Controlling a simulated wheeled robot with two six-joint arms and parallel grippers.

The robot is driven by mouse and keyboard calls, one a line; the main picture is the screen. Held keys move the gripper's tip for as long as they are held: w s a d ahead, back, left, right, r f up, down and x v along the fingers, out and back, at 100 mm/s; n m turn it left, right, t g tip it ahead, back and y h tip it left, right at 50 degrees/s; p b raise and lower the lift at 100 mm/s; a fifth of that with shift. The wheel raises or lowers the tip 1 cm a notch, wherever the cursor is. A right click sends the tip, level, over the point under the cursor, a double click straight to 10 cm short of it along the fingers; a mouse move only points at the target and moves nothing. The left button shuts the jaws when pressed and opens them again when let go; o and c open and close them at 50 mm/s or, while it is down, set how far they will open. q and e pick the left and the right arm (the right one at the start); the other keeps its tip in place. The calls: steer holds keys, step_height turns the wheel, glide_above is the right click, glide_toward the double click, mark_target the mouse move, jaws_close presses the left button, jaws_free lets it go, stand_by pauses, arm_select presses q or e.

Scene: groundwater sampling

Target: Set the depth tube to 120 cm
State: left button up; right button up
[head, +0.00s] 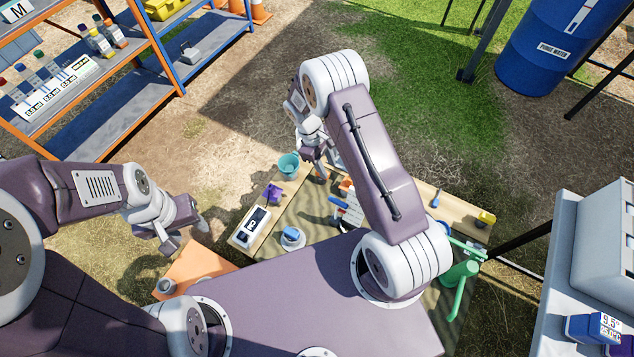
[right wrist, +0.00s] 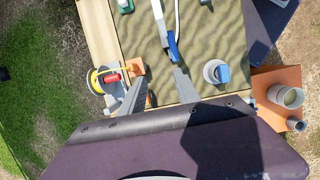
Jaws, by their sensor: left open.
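A pale tube (right wrist: 177,15) ends in a blue piece (right wrist: 173,47) on the sandy-patterned mat, ahead of my right gripper's fingers in the right wrist view. It may be the depth tube; no scale or 120 cm mark is readable. My right gripper (right wrist: 160,86) has its two fingers apart, with nothing seen between them. In the head view, my right gripper (head: 318,170) hangs over the work table's far edge, partly hidden by its own arm. My left gripper (head: 186,238) is open and empty, left of the table, above the ground and near an orange surface.
The table (head: 258,236) holds a teal cup (head: 289,165), a purple item (head: 272,193), a labelled device (head: 251,226) and a round white container with a blue top (head: 292,238). A green pump-like stand (head: 461,275) is at right. Shelves (head: 120,105) stand far left; a blue drum (head: 553,45) stands far right.

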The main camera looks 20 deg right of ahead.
steer(key=g, duration=0.1)
glide_toward(338, 201)
steer(key=x, duration=0.8)
steer(key=shift+d+f, duration=0.1)
steer(key=shift+f, duration=0.2)
jaws_close()
steer(key=shift+r, duration=0.15)
stand_by(0.8)
